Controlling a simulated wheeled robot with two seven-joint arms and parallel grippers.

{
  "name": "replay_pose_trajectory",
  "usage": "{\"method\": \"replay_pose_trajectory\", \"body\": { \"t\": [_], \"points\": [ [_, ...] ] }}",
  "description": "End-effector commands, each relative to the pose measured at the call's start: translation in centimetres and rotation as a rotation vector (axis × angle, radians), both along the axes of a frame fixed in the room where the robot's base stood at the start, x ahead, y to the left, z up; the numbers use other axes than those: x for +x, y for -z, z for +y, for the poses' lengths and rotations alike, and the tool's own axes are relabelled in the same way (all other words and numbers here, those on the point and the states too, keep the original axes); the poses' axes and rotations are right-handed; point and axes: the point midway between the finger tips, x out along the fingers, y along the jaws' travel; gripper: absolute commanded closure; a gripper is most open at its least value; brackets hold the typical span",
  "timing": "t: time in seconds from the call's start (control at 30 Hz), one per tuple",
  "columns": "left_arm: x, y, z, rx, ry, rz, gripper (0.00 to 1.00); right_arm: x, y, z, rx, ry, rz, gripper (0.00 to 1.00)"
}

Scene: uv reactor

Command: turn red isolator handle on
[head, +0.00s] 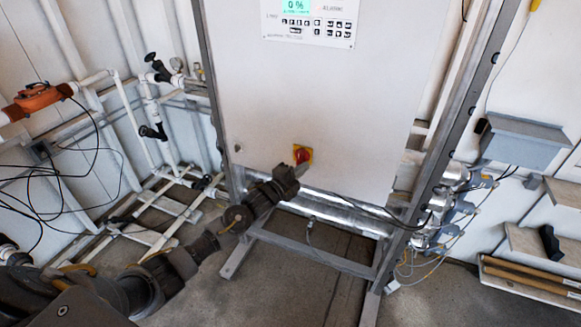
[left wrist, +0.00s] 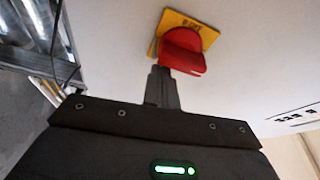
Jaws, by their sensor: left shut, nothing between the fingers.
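The red isolator handle (head: 302,155) sits on a yellow plate low on the front of the large grey cabinet (head: 310,90). In the left wrist view the red handle (left wrist: 183,50) is close up, with its yellow plate (left wrist: 190,22) behind it. My left gripper (head: 296,168) reaches in from the lower left, with its fingertips just below the handle. In the left wrist view the closed fingers (left wrist: 163,75) end at the lower edge of the handle; I cannot tell whether they touch it. Nothing is between them. My right gripper is not in view.
A display panel (head: 310,22) is at the cabinet's top. White pipes and valves (head: 150,110) stand at the left, with an orange device (head: 38,98). A grey box (head: 523,142) and shelves are at the right. The cabinet stands on a metal frame (head: 315,250).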

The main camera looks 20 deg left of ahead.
Motion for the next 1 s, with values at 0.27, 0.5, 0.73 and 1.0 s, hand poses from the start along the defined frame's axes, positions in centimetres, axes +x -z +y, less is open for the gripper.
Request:
{"method": "replay_pose_trajectory", "body": {
  "t": [0.27, 0.5, 0.73, 1.0],
  "points": [
    [0.31, 0.12, -0.61, 0.124, 0.012, 0.001, 1.00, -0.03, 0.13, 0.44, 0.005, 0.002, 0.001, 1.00],
    [0.31, 0.17, -0.63, 0.164, 0.013, 0.002, 1.00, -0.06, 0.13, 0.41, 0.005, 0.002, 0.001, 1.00],
    [0.31, 0.19, -0.61, 0.168, 0.013, 0.003, 1.00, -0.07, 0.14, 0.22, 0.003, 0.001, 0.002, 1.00],
    [0.31, 0.20, -0.70, 0.166, 0.013, 0.003, 1.00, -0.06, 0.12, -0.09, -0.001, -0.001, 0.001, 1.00]
  ]
}}
